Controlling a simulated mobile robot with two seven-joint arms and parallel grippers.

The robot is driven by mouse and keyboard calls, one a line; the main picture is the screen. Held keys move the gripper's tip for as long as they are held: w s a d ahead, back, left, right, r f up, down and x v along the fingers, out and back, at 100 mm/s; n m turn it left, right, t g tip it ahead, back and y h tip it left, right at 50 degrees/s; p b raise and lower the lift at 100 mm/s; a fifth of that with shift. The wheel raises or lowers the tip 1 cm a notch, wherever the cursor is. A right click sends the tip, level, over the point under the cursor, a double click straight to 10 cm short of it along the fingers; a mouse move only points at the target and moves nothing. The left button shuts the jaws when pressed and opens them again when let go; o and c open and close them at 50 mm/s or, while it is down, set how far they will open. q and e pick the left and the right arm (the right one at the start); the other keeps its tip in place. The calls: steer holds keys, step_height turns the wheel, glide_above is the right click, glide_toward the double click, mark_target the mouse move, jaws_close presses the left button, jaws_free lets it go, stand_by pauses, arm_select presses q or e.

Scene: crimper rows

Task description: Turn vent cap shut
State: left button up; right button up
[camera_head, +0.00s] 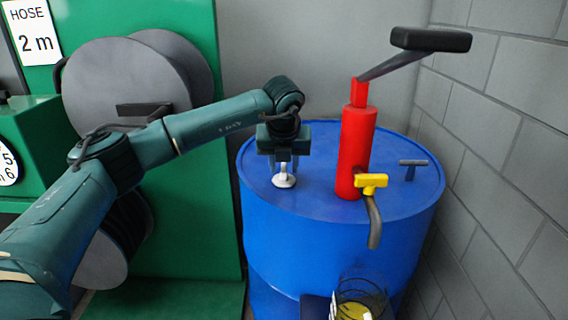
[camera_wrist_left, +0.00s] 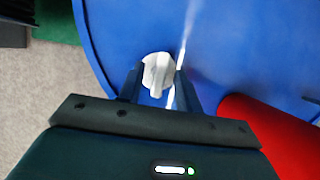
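The vent cap (camera_head: 284,181) is a small white knob standing on the top of the blue drum (camera_head: 312,201), left of the red pump. In the left wrist view the cap (camera_wrist_left: 158,72) shows as a round white disc with a raised ridge across it. My left gripper (camera_head: 283,168) points down over the cap. In the left wrist view its fingers (camera_wrist_left: 159,80) stand on either side of the cap, with the ridge between them. They look open, and I see no clear contact. My right gripper is not in view.
A red pump (camera_head: 356,150) with a black-gripped crank (camera_head: 430,40), yellow tap (camera_head: 371,181) and grey spout stands on the drum. A small grey handle (camera_head: 412,165) is at the right. A glass with yellow liquid (camera_head: 354,311) stands below the spout. Block wall at right, green hose-reel cabinet at left.

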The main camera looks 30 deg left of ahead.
arm_select(q)
steer(key=shift+c, duration=0.5)
jaws_close()
